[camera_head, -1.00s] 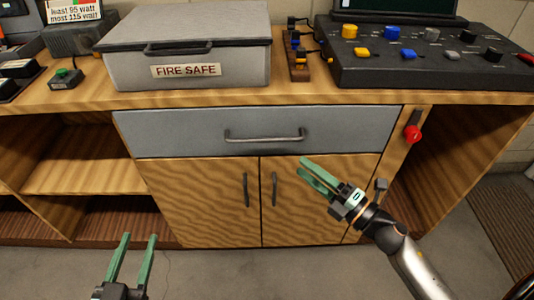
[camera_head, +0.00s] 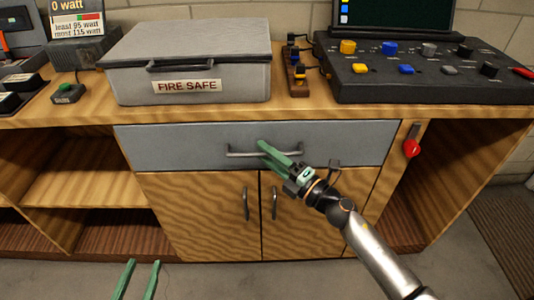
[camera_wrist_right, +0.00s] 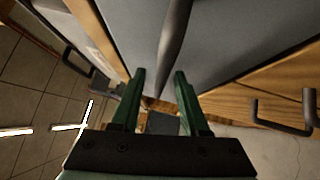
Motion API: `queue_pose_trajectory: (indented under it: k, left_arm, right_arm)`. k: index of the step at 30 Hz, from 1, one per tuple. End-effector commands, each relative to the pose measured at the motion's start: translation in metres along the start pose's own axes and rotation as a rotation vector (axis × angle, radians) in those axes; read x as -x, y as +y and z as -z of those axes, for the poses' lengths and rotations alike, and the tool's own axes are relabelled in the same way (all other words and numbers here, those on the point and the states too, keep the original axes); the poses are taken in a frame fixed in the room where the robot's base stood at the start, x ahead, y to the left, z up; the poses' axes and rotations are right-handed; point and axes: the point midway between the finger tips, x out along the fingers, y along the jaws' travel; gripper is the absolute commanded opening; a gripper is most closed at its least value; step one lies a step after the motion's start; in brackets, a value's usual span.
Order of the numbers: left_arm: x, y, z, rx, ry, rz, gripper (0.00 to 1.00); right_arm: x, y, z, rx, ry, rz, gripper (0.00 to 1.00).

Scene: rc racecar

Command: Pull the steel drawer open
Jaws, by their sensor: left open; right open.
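The steel drawer (camera_head: 350,143) is a grey front under the bench top, and it looks closed. Its bar handle (camera_head: 240,154) runs across the middle. My right gripper (camera_head: 262,148) is open at the handle, its green fingers overlapping the bar in the head view. In the right wrist view the handle bar (camera_wrist_right: 174,45) runs between and just beyond the fingertips of the right gripper (camera_wrist_right: 160,75). I cannot tell whether they touch. My left gripper (camera_head: 143,265) is open and empty at the bottom left, low in front of the cabinet.
A grey fire safe (camera_head: 200,60) stands on the wooden bench top (camera_head: 300,110). A black control panel (camera_head: 420,85) is at the right. Two cupboard doors (camera_head: 210,210) with handles are below the drawer. A red knob (camera_head: 411,148) is right of the drawer.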

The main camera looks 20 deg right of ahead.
Motion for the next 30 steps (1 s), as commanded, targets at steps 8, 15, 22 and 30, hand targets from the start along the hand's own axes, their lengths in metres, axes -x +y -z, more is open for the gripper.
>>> queue_pose_trajectory:
  k: [8, 15, 22, 30]
  left_arm:
    - [0.0001, 0.0002, -0.0009, 0.002, -0.003, 0.0, 0.5]
    - [0.0001, 0.0003, -0.0013, 0.002, -0.003, 0.0, 0.5]
    - [0.0001, 0.0005, -0.0014, 0.003, -0.003, 0.0, 0.5]
    - [0.0001, 0.0007, -0.0015, 0.003, -0.003, 0.0, 0.5]
  right_arm:
    - [-0.0022, -0.0003, 0.0, -0.001, 0.0, 0.001, 0.45]
    - [-0.002, -0.0002, -0.0001, -0.001, -0.001, 0.0, 0.22]
    - [-0.0019, -0.0002, -0.0001, -0.001, -0.001, 0.0, 0.0]
    - [-0.0019, -0.0003, -0.0001, -0.001, -0.001, 0.001, 0.0]
